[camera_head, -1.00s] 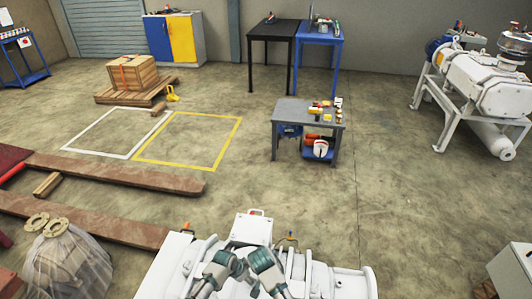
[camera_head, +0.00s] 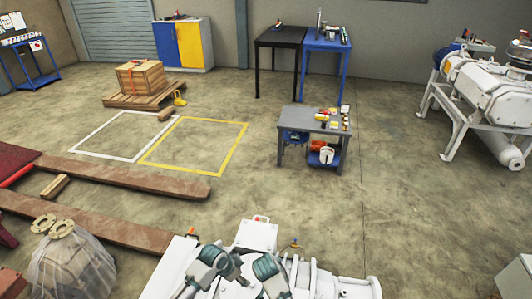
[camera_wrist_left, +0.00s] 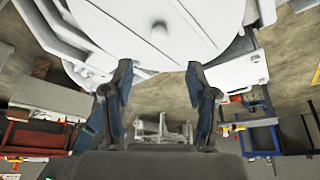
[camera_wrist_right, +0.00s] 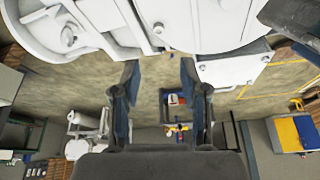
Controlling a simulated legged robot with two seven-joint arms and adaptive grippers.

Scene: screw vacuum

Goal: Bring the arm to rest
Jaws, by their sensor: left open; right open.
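My two arms lie over a white machine (camera_head: 255,235) at the bottom of the head view. In the left wrist view my left gripper (camera_wrist_left: 158,76) has its fingers apart with nothing between them. The white machine (camera_wrist_left: 160,25) fills the top of that view, beyond the fingertips. In the right wrist view my right gripper (camera_wrist_right: 158,72) is also open and empty. The white machine (camera_wrist_right: 80,25) spans the top there too. The fingertips do not show clearly in the head view, and I cannot tell their exact distance from the machine.
A grey cart (camera_head: 315,122) with small items stands ahead, slightly right. Brown beams (camera_head: 125,176) and a plastic-wrapped object (camera_head: 70,265) lie at left. Another white machine (camera_head: 490,95) stands at right. The floor between the yellow-marked area (camera_head: 195,145) and the cart is clear.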

